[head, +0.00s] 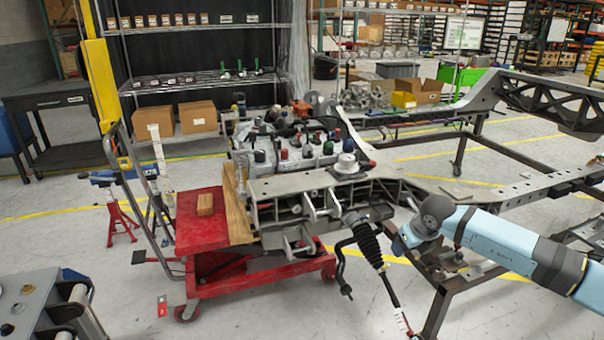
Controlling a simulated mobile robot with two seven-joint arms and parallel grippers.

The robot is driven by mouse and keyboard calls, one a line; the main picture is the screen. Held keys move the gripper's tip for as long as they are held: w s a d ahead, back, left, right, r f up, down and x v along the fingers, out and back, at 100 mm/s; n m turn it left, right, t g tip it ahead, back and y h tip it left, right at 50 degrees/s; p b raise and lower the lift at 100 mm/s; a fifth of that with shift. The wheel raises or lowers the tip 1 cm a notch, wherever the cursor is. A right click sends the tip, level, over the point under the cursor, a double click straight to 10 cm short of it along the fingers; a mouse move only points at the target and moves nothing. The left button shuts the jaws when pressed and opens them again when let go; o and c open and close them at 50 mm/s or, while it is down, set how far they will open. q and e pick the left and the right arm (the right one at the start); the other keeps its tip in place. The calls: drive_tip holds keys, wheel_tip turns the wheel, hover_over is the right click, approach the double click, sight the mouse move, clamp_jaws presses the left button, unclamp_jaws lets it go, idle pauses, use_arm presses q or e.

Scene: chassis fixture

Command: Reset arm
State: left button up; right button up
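My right arm (510,245), light blue with dark grey joints, comes in from the right edge. Its wrist is bent over the near side of the chassis frame (480,195). My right gripper (403,240) is small and partly hidden by the wrist, close to the frame's near crossmember. Its fingers do not show clearly, and I see nothing certain held in it. Whether it touches the frame cannot be told. My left arm and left gripper are not in the picture.
A red lift cart (203,225) carries wood blocks beside the chassis front. A black bellows boot with a rod (362,240) hangs from the chassis near my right wrist. Metal equipment (40,308) stands at lower left. Shelves (200,78) line the back.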

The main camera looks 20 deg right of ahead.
drive_tip(key=s+a+f+y, duration=0.3)
drive_tip(key=a+y, duration=0.1)
drive_tip(key=a, duration=0.6)
drive_tip(key=s+a+f+y, duration=0.2)
drive_tip(key=s+a+y, duration=0.2)
drive_tip(key=a, duration=0.5)
drive_tip(key=s+a+r+m+t+y, duration=0.35)
drive_tip(key=s+a+m+y, duration=0.4)
drive_tip(key=a, duration=0.35)
drive_tip(key=s+d+f+m+t+h, duration=0.2)
drive_tip(key=s+f+m+h, duration=0.5)
drive_tip(key=m, duration=0.6)
drive_tip(key=s+d+f+m+t+h, duration=0.15)
drive_tip(key=s+f+m+h, duration=0.5)
drive_tip(key=m, duration=0.75)
use_arm(q)
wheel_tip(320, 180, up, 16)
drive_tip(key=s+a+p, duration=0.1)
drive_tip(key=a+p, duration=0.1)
drive_tip(key=p, duration=2.2)
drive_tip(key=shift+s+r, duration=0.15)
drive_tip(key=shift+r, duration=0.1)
use_arm(e)
drive_tip(key=s+d+r, duration=0.1)
drive_tip(key=s+r, duration=0.1)
drive_tip(key=r, duration=0.7)
drive_tip(key=s+d+r+g, duration=0.1)
drive_tip(key=s+r, duration=0.1)
drive_tip(key=r, duration=0.7)
drive_tip(key=shift+y, duration=0.4)
